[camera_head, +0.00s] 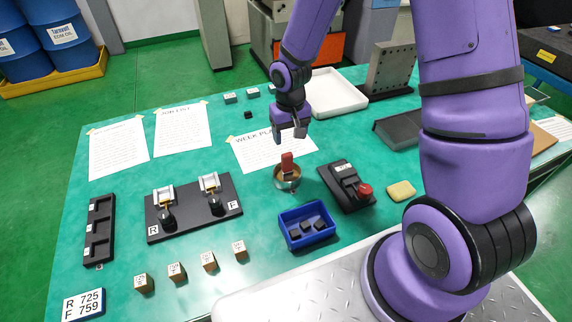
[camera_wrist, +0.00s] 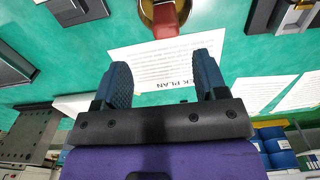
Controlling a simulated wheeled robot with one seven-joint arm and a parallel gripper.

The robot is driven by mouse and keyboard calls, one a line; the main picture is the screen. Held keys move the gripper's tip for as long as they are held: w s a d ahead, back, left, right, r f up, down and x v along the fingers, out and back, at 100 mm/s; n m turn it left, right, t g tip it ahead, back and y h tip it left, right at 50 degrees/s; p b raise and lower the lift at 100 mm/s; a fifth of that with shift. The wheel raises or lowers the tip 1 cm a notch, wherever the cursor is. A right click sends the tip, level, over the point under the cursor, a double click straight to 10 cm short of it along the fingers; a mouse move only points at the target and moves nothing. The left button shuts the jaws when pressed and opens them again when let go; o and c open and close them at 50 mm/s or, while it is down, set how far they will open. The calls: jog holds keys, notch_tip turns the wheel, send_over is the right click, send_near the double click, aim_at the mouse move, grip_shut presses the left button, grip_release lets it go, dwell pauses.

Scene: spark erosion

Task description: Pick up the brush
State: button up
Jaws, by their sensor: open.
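The brush shows as a red upright handle (camera_head: 287,162) standing in a round brass-coloured cup (camera_head: 289,184) on the green table; its lower end is hidden in the cup. In the wrist view the red handle (camera_wrist: 165,18) is at the top middle edge, with part of the cup (camera_wrist: 146,10) around it. My gripper (camera_head: 290,133) is open and empty above the table, a little behind and above the brush and apart from it. In the wrist view its two dark blue fingers (camera_wrist: 164,72) are spread, with only the printed sheet behind the gap.
A blue bin (camera_head: 284,225) with dark blocks stands in front of the cup. A black device with a red knob (camera_head: 346,184) is to its right, and a black fixture (camera_head: 190,222) to its left. The week plan sheet (camera_head: 262,156) lies flat behind.

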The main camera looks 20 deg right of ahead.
aim_at(287, 154)
notch_tip(287, 154, down, 5)
jog(key=shift+r, duration=0.15)
jog(key=shift+s+a+f, duration=0.1)
jog(key=shift+a+f, duration=0.1)
jog(key=shift+f, duration=1.15)
jog(key=shift+a+f, duration=0.2)
jog(key=shift+f, duration=1.1)
jog(key=c, duration=1)
